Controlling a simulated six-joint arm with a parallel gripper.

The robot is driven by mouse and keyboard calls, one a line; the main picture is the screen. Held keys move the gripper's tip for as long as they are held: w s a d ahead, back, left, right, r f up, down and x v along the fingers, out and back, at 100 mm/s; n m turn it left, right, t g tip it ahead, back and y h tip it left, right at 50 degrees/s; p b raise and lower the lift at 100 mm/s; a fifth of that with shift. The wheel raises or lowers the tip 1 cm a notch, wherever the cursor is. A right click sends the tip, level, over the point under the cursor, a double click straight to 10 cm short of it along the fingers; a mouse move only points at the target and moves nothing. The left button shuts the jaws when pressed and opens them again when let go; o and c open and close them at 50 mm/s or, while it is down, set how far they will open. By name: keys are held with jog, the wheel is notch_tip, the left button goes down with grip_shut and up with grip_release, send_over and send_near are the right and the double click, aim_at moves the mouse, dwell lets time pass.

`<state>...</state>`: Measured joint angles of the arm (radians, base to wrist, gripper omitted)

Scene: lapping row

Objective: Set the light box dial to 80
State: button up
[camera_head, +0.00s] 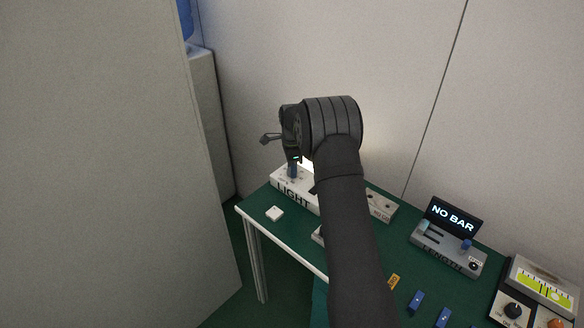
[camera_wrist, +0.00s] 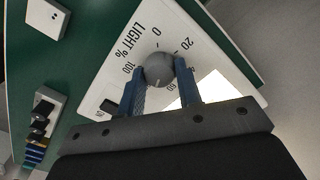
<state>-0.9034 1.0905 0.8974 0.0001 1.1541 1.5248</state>
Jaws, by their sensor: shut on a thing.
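The light box (camera_head: 285,184) is a white panel marked LIGHT on the green table, partly hidden behind my arm in the head view. In the wrist view its face (camera_wrist: 120,40) reads LIGHT %, with 0, 20 and 100 legible around the dial. The dial (camera_wrist: 158,67) is a round grey knob. My gripper (camera_wrist: 163,77) is shut on it, with one blue finger at each side. A faint light mark shows on the knob, but I cannot tell its exact reading. The fingers hide part of the scale. In the head view my gripper (camera_head: 293,169) is over the box and the dial is hidden.
A small white square block (camera_head: 274,214) lies in front of the box. To the right stand a device with a NO BAR display (camera_head: 453,216), blue pieces (camera_head: 416,300) and a yellow-green meter (camera_head: 543,288). A pale wall (camera_head: 400,80) rises behind the table.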

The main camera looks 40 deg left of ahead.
jog(key=shift+r+m, duration=0.1)
jog(key=shift+m, duration=1)
jog(key=o, duration=1)
notch_tip(320, 180, up, 17)
jog(key=shift+r, duration=0.2)
jog(key=shift+f, duration=0.15)
notch_tip(320, 180, down, 17)
jog(key=shift+f, duration=0.15)
